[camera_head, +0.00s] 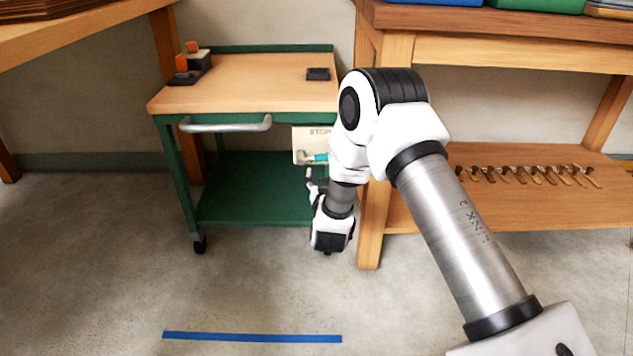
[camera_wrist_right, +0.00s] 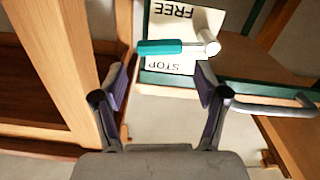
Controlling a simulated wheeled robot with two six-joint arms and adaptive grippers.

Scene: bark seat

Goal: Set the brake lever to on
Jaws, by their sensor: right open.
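The brake lever has a teal grip (camera_head: 320,157) and a pale pivot, on a cream plate (camera_head: 299,133) at the green cart's right side. In the head view STOP reads along the plate's top. In the right wrist view the teal grip (camera_wrist_right: 160,47) points left from the pivot (camera_wrist_right: 208,43), lying roughly crosswise between the words FREE and STOP on the plate (camera_wrist_right: 185,22). My right gripper (camera_head: 313,180) is below the lever, partly hidden by its own wrist. Its fingers (camera_wrist_right: 161,76) are open and empty, with the grip beyond their tips. My left gripper is not seen.
The cart (camera_head: 240,84) has a pale handle bar (camera_head: 227,125), a green lower shelf (camera_head: 255,188) and small blocks on top. A wooden bench leg (camera_head: 373,225) stands close right of my gripper. A blue floor strip (camera_head: 252,337) lies in front on open floor.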

